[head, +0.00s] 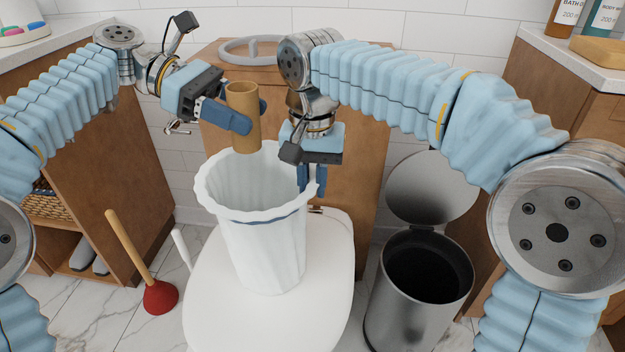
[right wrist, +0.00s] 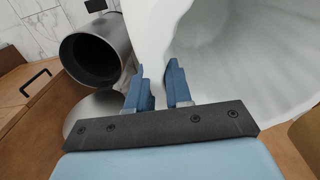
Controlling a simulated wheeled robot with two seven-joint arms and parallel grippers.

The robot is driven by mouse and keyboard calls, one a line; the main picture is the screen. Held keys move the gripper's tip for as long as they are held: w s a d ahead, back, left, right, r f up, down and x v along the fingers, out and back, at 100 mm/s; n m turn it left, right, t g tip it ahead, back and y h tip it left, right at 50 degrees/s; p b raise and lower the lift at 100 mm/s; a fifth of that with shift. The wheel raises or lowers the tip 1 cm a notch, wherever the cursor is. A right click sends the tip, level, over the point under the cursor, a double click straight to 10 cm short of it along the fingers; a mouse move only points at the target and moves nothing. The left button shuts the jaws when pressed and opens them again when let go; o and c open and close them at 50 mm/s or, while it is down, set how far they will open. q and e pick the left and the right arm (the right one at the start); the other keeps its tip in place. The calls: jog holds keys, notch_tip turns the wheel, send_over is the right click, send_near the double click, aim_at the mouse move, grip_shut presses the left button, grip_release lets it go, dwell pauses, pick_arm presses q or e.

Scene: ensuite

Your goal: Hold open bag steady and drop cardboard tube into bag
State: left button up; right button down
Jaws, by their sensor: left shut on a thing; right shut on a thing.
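A white open bag (head: 262,240) stands upright on the closed white toilet lid (head: 215,300), its wide mouth facing up. My left gripper (head: 246,116) is shut on a brown cardboard tube (head: 243,135), held upright above the far side of the bag's mouth. My right gripper (head: 312,185) points down and is shut on the bag's rim at its right side. In the right wrist view, the blue fingers (right wrist: 160,85) pinch the white bag wall (right wrist: 158,35). The bottom inside of the bag is hidden.
An open metal pedal bin (head: 425,280) stands right of the toilet. A red plunger (head: 160,296) with a wooden handle stands on the floor at left. Wooden cabinets flank both sides; bottles (head: 605,18) stand on the right counter. A grey ring (head: 255,50) lies behind my grippers.

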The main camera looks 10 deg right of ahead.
pick_arm(q)
notch_tip(320, 180, down, 10)
jog(key=shift+s+a+r, duration=0.2)
jog(key=shift+a+r, duration=0.05)
jog(key=shift+a, duration=0.15)
jog(key=o, duration=1.5)
jog(key=v, duration=1.2)
